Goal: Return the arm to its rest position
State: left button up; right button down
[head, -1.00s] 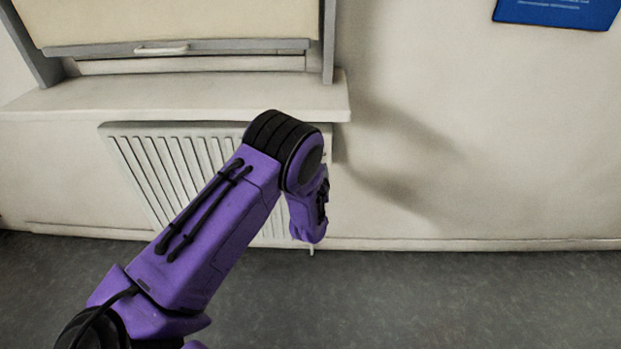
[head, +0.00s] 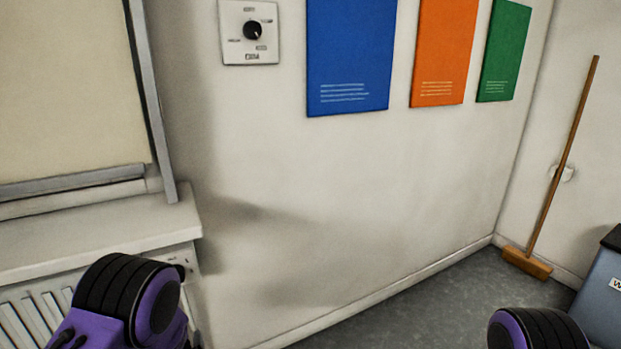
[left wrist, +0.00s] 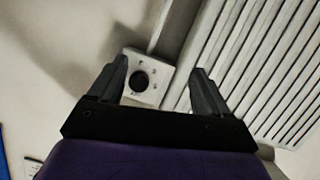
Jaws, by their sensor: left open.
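My left arm's purple and black elbow shows at the lower left of the head view, in front of the windowsill and radiator. My left gripper (left wrist: 163,88) shows in the left wrist view. Its two dark fingers stand apart with nothing between them, and a white wall plate with a dark round knob (left wrist: 148,76) shows beyond them. The left gripper is out of sight in the head view. A purple and black part of my right arm shows at the bottom right of the head view; my right gripper is not visible.
A radiator (head: 35,312) sits under a windowsill (head: 95,236) at left. A dial panel (head: 249,50) and blue (head: 348,55), orange (head: 441,50) and green (head: 503,50) posters hang on the wall. A broom (head: 563,160) leans in the corner beside a grey-blue bin (head: 606,290). Floor between is clear.

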pick_arm(q)
jog(key=s+d+g+h+p, duration=0.1)
jog(key=s+g+p, duration=0.2)
jog(key=s, duration=0.7)
jog(key=s+d+f+g+h+p, duration=0.1)
jog(key=s+d+g+p, duration=0.1)
jog(key=s, duration=0.9)
jog(key=s+d+f+m+g+h+p, duration=0.1)
jog(key=s+g+p, duration=0.3)
jog(key=s, duration=0.7)
jog(key=shift+d+g+p, duration=0.25)
jog(key=shift+g+p, duration=0.05)
jog(key=shift+p, duration=0.15)
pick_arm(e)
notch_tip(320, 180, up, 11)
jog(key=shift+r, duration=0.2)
